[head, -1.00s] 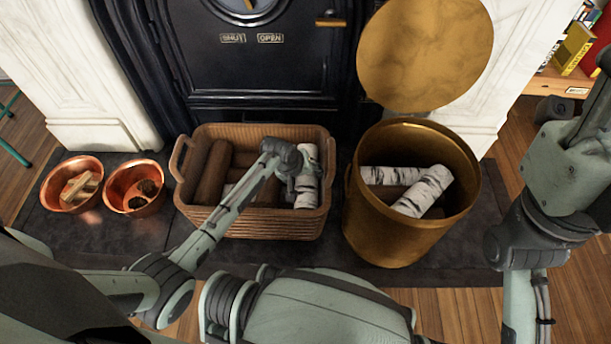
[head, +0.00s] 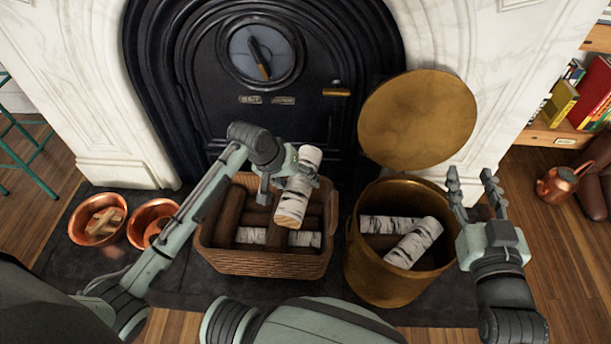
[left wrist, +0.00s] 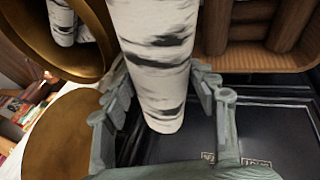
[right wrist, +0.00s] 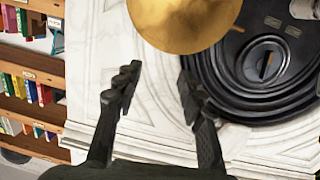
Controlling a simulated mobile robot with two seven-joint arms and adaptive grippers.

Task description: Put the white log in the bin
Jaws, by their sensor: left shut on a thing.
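A white birch log (head: 297,190) with dark marks is held above the wicker basket (head: 265,263). My left gripper (head: 288,178) is shut on it; in the left wrist view the log (left wrist: 158,60) sits between the two fingers (left wrist: 165,100). The brass bin (head: 385,275) stands open to the right of the basket, with two white logs (head: 412,243) and a brown log inside. More white logs (head: 306,239) lie among brown logs in the basket. My right gripper (head: 473,190) is open and empty at the right of the bin; its fingers are apart in the right wrist view (right wrist: 158,85).
The bin's round lid (head: 418,117) stands up behind the bin. Copper bowls (head: 98,219) stand left of the basket. A black stove door (head: 265,120) and white marble surround are behind. A bookshelf (head: 570,135) is at the right.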

